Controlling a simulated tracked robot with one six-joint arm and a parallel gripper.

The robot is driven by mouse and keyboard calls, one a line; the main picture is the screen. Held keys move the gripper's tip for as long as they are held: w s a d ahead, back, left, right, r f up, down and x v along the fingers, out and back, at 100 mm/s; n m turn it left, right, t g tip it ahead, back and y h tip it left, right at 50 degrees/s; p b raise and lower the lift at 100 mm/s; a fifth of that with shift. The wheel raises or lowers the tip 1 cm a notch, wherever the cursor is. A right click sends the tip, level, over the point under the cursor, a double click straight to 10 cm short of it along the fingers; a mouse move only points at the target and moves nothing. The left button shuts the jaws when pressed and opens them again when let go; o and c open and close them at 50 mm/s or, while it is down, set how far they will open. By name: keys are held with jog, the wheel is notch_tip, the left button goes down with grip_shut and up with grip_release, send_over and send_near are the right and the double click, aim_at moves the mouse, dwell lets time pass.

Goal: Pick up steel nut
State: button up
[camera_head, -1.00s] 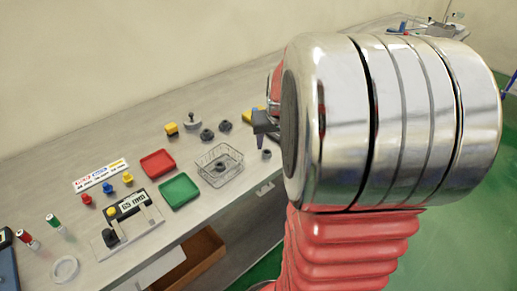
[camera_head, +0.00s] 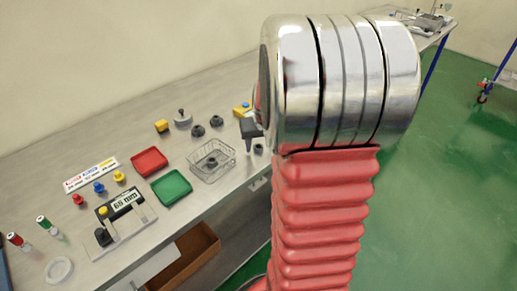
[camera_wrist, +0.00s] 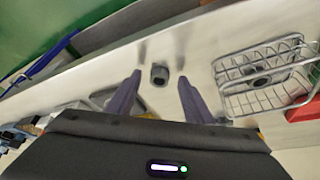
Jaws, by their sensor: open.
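A small dark grey steel nut (camera_head: 258,149) stands on the bench near its front edge, to the right of the wire basket. In the wrist view the nut (camera_wrist: 159,75) appears between the tips of my two dark fingers, with a clear gap on each side. My gripper (camera_wrist: 160,79) is open and empty. In the head view my gripper (camera_head: 249,140) is just left of the nut and seems above it; the exact height is hard to tell. My arm hides much of the gripper there.
The wire basket (camera_head: 195,170), with another nut (camera_head: 212,161) inside, stands close by. Two more dark nuts (camera_head: 197,131) (camera_head: 216,121) sit behind it. Red (camera_head: 150,161) and green (camera_head: 172,187) trays lie to the left. An open drawer (camera_head: 190,255) is below the bench.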

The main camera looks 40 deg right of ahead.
jog(key=shift+w+d+f, duration=0.15)
jog(key=shift+f, duration=0.4)
jog(key=shift+c, duration=0.5)
jog(key=c, duration=1.1)
